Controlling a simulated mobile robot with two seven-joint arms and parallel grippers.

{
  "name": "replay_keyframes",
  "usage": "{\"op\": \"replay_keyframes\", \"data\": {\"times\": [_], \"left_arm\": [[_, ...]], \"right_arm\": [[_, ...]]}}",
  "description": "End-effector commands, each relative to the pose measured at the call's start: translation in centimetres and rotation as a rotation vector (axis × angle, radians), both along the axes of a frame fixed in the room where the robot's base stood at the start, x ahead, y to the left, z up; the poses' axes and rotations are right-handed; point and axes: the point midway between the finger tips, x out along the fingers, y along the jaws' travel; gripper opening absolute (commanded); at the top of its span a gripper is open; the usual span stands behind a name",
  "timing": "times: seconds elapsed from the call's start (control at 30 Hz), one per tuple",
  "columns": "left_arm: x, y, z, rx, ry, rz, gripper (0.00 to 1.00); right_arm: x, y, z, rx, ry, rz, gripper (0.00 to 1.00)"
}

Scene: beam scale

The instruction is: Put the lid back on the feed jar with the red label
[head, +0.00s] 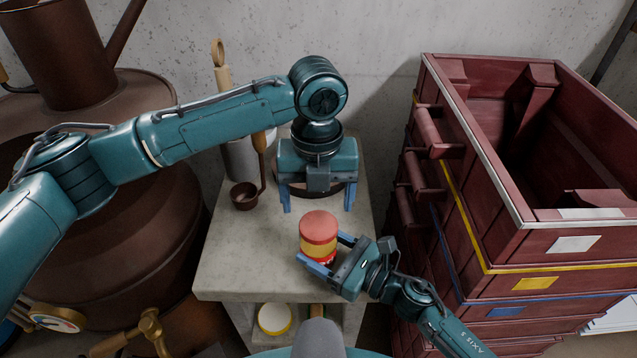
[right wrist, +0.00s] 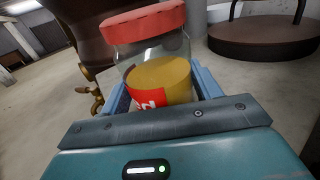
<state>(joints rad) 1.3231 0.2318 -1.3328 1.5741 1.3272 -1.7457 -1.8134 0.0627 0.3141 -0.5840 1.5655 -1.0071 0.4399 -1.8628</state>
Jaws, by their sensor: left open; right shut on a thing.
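The feed jar (head: 318,247) is clear glass with yellow feed inside and stands upright near the front of the stone counter. Its red label (right wrist: 146,101) shows in the right wrist view. A red lid (head: 318,226) covers the jar's mouth; in the right wrist view the lid (right wrist: 145,22) sits on the glass rim. I cannot tell whether it is screwed tight. My right gripper (head: 322,252) is shut around the jar's lower body from the front right. My left gripper (head: 318,204) is open and empty, pointing down behind the jar, apart from the lid.
A dark round stand (right wrist: 262,40) lies behind the jar, partly under my left gripper. A copper ladle (head: 245,195) is at the left. Stacked red crates (head: 480,190) flank the right; a brown vessel (head: 150,235) stands left. A yellow-rimmed white round thing (head: 275,318) is below the counter.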

Motion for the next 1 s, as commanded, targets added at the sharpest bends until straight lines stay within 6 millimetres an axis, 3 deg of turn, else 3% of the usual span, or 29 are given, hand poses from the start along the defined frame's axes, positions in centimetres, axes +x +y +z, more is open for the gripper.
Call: {"op": "replay_keyframes", "data": {"times": [1.0], "left_arm": [[0.1,-0.1,1.6,0.0,0.001,2.345,0.79]], "right_arm": [[0.0,0.0,0.0,-0.001,0.001,0.0,0.0]]}}
